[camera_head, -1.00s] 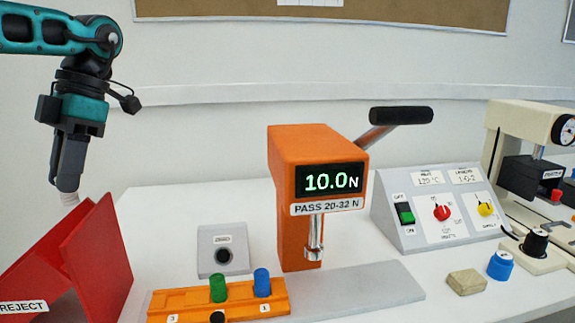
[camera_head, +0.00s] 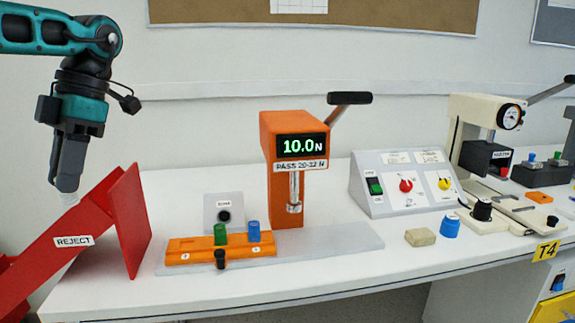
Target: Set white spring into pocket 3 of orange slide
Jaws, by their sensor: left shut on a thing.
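My left gripper (camera_head: 67,190) points down at the far left. It is shut on the white spring (camera_head: 68,198), whose lower end shows below the fingertips in front of the red reject chute. The orange slide (camera_head: 179,254) lies on a grey base plate in front of the orange tester. A green piece (camera_head: 220,234) stands in its middle pocket and a blue piece (camera_head: 253,231) stands in the pocket labelled 1. The left end, labelled 3, has no piece standing on it; its pocket opening is too small to make out. My right gripper is out of view.
The red reject chute (camera_head: 128,225) stands left of the slide. The orange force tester (camera_head: 283,205) reads 10.0 N. A grey zero-button box (camera_head: 223,212) sits behind the slide. A switch panel (camera_head: 385,200), tan block (camera_head: 420,237) and blue knob (camera_head: 449,226) are right.

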